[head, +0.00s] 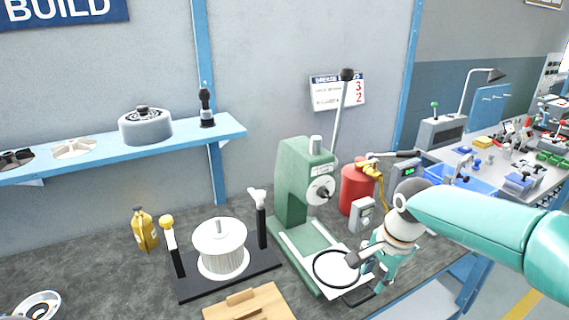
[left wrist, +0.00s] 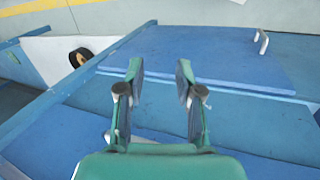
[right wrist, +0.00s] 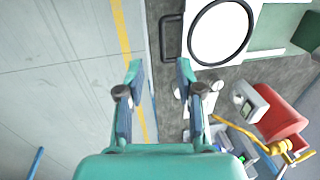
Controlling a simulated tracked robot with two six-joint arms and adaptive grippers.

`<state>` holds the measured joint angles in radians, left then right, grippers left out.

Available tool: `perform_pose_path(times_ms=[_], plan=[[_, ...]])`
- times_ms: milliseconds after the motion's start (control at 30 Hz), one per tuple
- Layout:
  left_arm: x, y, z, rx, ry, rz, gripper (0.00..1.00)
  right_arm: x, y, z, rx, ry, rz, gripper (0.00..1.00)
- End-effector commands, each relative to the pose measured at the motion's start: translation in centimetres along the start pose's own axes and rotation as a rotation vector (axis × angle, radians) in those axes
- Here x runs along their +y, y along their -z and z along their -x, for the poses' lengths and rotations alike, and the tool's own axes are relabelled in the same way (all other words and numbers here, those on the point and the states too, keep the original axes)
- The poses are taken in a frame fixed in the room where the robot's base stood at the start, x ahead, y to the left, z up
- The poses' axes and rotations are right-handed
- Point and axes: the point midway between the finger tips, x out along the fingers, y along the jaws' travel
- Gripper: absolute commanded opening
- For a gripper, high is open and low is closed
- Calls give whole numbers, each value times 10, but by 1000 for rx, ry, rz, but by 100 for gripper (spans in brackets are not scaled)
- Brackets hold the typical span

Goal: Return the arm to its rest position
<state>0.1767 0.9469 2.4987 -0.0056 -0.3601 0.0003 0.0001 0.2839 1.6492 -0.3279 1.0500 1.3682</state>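My right arm comes in from the right in the head view. Its teal gripper (head: 372,268) hangs over the front edge of the bench, just right of the black ring (head: 337,268) on a white plate at the green press. In the right wrist view the right gripper (right wrist: 160,72) has its fingers apart with nothing between them; the bench edge passes below. The black ring (right wrist: 249,33) lies ahead and to the right there. My left gripper (left wrist: 158,72) is open and empty above blue panels in the left wrist view; it is not in the head view.
The green press (head: 292,185) stands mid-bench, with a red cylinder (head: 357,188) and a grey box (head: 362,215) near my right gripper. A white drum (head: 220,238) on a black stand and a wooden block (head: 250,303) lie left. Floor (right wrist: 60,80) is clear beyond the edge.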

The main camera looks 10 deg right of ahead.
Motion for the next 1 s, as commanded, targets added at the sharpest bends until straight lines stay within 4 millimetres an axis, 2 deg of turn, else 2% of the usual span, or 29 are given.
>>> perform_pose_path(times_ms=[133, 267, 400, 500, 600, 700, 800, 867, 1000], plan=[[1, 0, 2, 0, 0, 0, 35, 14, -4, -42, -36, -103, 0, 36], [1, 0, 4, 0, 0, 0, 35, 52, -29, -103, -118, -259, 9, 36], [2, 0, 6, 0, 0, 0, 35, 104, -78, -182, -260, -364, 92, 36], [2, 0, 7, 0, 0, 0, 35, 147, -121, -230, -377, -370, 206, 36], [3, 0, 8, 0, 0, 0, 35, 194, -168, -265, -485, -320, 348, 36], [3, 0, 9, 0, 0, 0, 35, 226, -201, -284, -530, -219, 507, 36], [3, 0, 9, 0, 0, 0, 35, 237, -215, -292, -499, -97, 672, 36], [3, 0, 8, 0, 0, 0, 35, 233, -214, -294, -450, -23, 767, 36], [3, 0, 8, 0, 0, 0, 35, 210, -201, -301, -322, 102, 944, 36]])
